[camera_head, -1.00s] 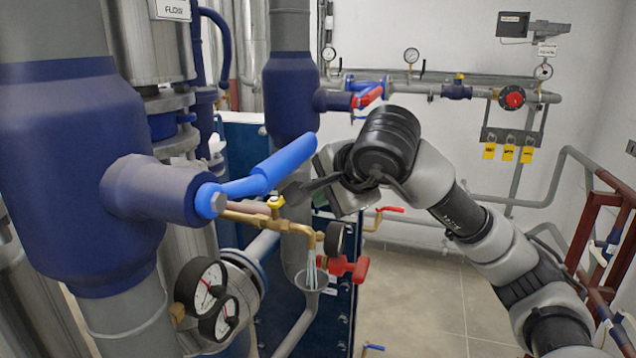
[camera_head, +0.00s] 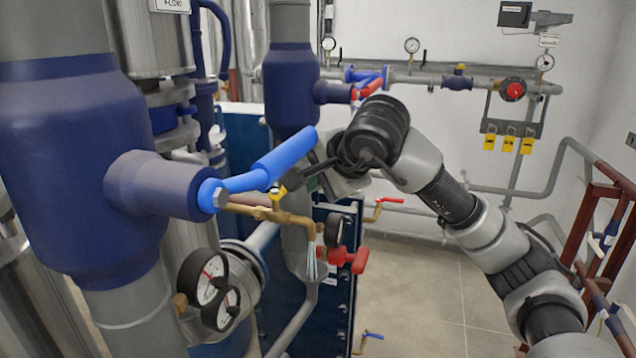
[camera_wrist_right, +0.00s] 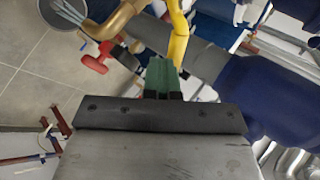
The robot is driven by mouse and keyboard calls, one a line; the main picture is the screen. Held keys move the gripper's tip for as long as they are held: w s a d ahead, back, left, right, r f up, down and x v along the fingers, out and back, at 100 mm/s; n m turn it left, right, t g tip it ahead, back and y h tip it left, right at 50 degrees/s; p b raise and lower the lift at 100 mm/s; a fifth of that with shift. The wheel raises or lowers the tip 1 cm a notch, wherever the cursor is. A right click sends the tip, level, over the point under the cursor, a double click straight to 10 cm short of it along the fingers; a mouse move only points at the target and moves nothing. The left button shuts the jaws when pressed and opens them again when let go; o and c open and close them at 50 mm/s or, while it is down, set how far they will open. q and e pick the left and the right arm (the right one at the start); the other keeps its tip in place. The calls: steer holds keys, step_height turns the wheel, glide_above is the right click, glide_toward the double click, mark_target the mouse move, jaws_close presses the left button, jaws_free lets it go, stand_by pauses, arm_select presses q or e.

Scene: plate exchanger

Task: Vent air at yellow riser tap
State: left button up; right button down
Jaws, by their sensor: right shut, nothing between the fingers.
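The yellow tap handle (camera_head: 277,191) sits on a brass fitting (camera_head: 290,217) that branches from the blue-wrapped riser (camera_head: 75,160) at the left. Pale streaks (camera_head: 312,264) hang below the brass spout. In the right wrist view they run into a grey cup (camera_wrist_right: 62,14). My right gripper (camera_head: 292,181) is shut and empty, its tips close beside the yellow handle. In the right wrist view the yellow handle (camera_wrist_right: 178,40) lies just beyond the shut fingertips (camera_wrist_right: 162,75); whether they touch it is unclear. My left gripper is out of view.
A long blue lever (camera_head: 265,165) lies just above the tap. Twin gauges (camera_head: 212,288) stand lower left. The tiled floor (camera_head: 420,290) at right is open.

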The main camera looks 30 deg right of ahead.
steer(key=shift+w+d, duration=0.1)
steer(key=shift+w, duration=0.1)
steer(key=w+n+y, duration=0.1)
steer(key=n+y, duration=0.1)
steer(key=w+n+g+y, duration=0.1)
steer(key=w+n+y, duration=0.1)
steer(key=n, duration=0.1)
steer(key=shift+d+g, duration=0.2)
steer(key=shift+g, duration=0.1)
steer(key=shift+w+a+p, duration=0.1)
steer(key=shift+w+p, duration=0.2)
steer(key=shift+w, duration=0.15)
stand_by(0.4)
